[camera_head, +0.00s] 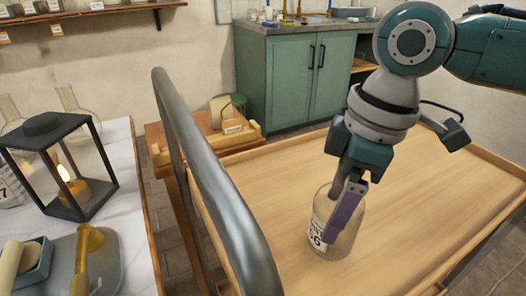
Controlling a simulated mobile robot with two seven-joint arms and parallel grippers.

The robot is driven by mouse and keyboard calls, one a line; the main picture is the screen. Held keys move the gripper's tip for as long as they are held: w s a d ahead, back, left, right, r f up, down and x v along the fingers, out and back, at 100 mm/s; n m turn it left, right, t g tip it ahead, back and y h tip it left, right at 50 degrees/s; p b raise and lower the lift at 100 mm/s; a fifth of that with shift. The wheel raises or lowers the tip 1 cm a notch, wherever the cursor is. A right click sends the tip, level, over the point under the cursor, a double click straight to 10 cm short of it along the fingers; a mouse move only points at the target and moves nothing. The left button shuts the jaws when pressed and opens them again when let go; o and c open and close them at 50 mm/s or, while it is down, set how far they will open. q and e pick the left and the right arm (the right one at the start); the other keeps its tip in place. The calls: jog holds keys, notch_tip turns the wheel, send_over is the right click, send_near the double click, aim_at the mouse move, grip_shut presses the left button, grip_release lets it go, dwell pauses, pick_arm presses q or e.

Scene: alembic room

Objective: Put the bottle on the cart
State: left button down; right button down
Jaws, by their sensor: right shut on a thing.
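The bottle (342,243) is clear glass with a white label bearing dark print. It is upright over the wooden top of the cart (415,205); I cannot tell for sure whether its base touches the surface. My right gripper (343,205) comes down from the upper right and is shut on the bottle's upper part. The gripper's fingers hide the bottle's neck. The cart has a raised wooden rim and a thick grey metal handle (215,190) at its left end. My left gripper is not in view.
A white marble counter (130,220) at left holds a black lantern (62,165) with a lit candle, glass flasks and a tray with a yellow-handled object. A wooden stand (195,145) is behind the handle. A green cabinet (297,75) stands at the back. The cart top is otherwise clear.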

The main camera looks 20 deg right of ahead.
jog(key=shift+f, duration=0.95)
grip_release()
jog(key=shift+f, duration=0.1)
jog(key=r+p, duration=0.1)
jog(key=r, duration=0.3)
jog(key=d+r+p, duration=0.1)
jog(key=r, duration=0.3)
jog(key=s+r+p, duration=0.1)
jog(key=r, duration=0.3)
jog(key=shift+s+d+r, duration=0.1)
jog(key=shift+d+r, duration=0.05)
